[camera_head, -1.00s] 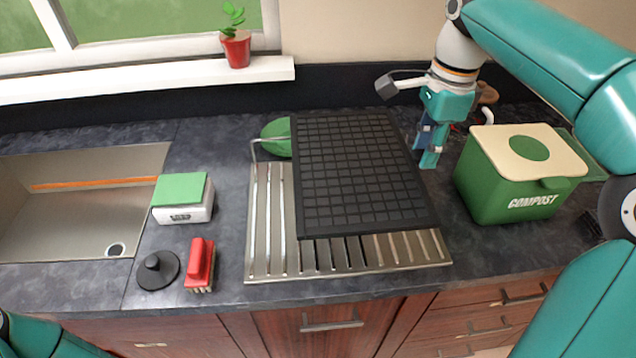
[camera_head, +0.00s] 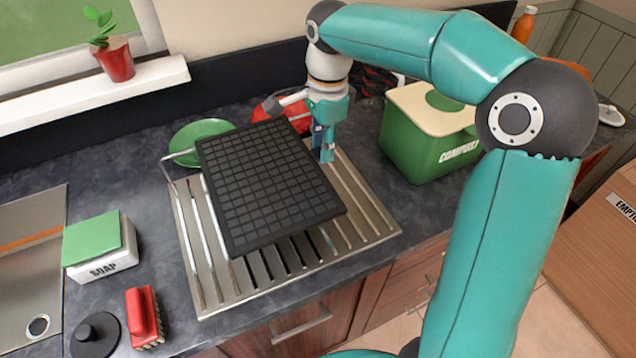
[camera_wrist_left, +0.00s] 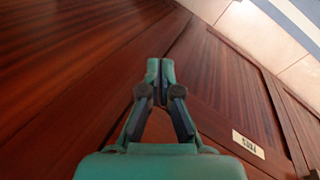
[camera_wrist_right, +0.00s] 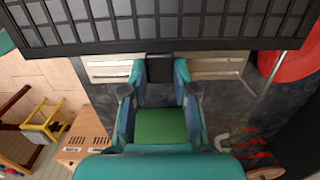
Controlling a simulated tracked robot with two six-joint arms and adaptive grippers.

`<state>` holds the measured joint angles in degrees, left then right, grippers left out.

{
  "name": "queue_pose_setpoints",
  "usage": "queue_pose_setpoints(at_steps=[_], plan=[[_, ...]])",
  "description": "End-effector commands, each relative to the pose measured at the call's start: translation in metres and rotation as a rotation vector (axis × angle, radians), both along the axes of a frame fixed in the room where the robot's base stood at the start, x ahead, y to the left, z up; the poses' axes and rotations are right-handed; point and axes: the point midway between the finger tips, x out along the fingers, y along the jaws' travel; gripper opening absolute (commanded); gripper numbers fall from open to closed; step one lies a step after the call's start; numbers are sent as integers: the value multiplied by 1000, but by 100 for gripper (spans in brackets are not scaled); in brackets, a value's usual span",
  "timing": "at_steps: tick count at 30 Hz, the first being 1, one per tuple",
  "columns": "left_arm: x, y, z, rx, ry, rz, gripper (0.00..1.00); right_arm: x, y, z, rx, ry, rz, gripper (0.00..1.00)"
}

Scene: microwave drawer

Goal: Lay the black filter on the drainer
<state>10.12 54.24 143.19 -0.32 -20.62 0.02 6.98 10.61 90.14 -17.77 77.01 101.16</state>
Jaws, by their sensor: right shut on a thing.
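The black filter (camera_head: 265,185) is a flat gridded panel above the slatted metal drainer (camera_head: 370,215). It covers much of the drainer's middle, and slats show on its left, front and right. It looks raised, but the gap below it is hard to judge. My right gripper (camera_head: 322,155) points down at the filter's far right side. In the right wrist view my right gripper (camera_wrist_right: 160,72) is shut on a black part at the filter's edge (camera_wrist_right: 160,48). My left gripper (camera_wrist_left: 160,68) is shut and empty in front of the wooden cabinet fronts.
A green plate (camera_head: 195,135) stands at the drainer's back left, with a red object (camera_head: 268,110) behind the filter. A green compost bin (camera_head: 415,145) is right of the drainer. A soap box (camera_head: 100,250), red brush (camera_head: 143,318) and sink plug (camera_head: 95,335) are left.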

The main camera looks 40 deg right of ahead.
Motion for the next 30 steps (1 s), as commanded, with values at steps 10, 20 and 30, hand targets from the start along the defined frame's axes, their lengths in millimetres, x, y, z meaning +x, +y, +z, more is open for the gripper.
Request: queue_pose_setpoints(at_steps=[10, 20, 30], plan=[[0, 0, 0, 0, 0, 0, 0, 1, 1, -63, 0, 1, 1, 0], [0, 0, 2, 0, -1, 0, 0, 0, 1, -98, 0, 2, 1, 0], [0, 0, 2, 0, 0, 0, 0, 1, 1, -109, 0, 0, 2, 32]])
